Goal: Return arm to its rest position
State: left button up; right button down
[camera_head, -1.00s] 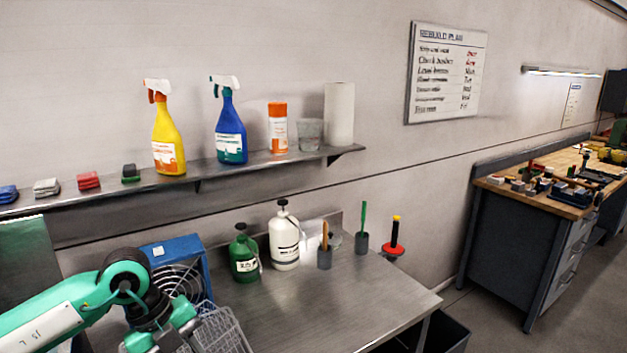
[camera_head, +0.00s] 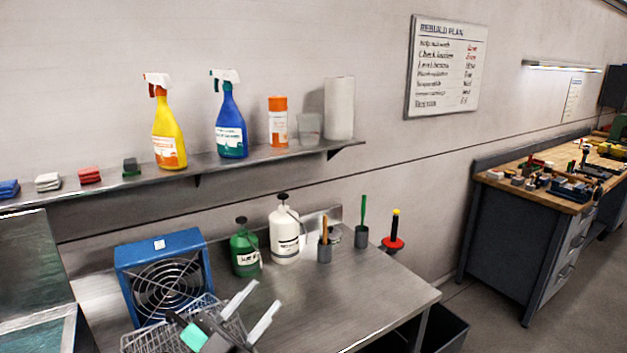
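My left gripper (camera_head: 267,293) shows at the bottom of the head view. Its two pale fingers point up and to the right with a gap between them, and nothing is held there. A dark body with a teal-green part sits behind the fingers. The gripper overlaps the wire basket (camera_head: 142,343) in the picture; I cannot tell whether they touch. The rest of my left arm is out of view. My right gripper is not in view.
A blue fan unit (camera_head: 134,265), a green bottle (camera_head: 244,252) and a white pump bottle (camera_head: 284,240) stand at the back of the metal bench (camera_head: 350,295). The bench's right front is clear. A wall shelf (camera_head: 260,158) holds spray bottles and cloths.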

pick_arm(q)
jog(key=s+a+f+n+g+y, duration=0.2)
jog(key=a+f+n+y, duration=0.5)
jog(key=f, duration=0.4)
jog(key=s+a+f+n+g+y, duration=0.3)
jog(key=a+f+n+y, duration=0.3)
jog(key=f+y, duration=0.45)
jog(key=s+a+f+g+h, duration=0.1)
jog(key=s+f+g+h, duration=0.1)
jog(key=s+f+g, duration=1)
jog(key=s+f+t, duration=0.1)
jog(key=s+f, duration=0.2)
jog(key=f, duration=1.3)
jog(key=s+f+t, duration=0.1)
jog(key=s+f, duration=0.2)
jog(key=f, duration=1.3)
jog(key=s+a+f+g, duration=0.1)
jog(key=s+a+f, duration=0.2)
jog(key=s+f, duration=1.6)
jog(key=shift+s+a+f+m+y, duration=0.15)
jog(key=shift+a+f+m+y, duration=0.1)
jog(key=shift+m+y, duration=0.15)
jog(key=shift+d, duration=0.1)
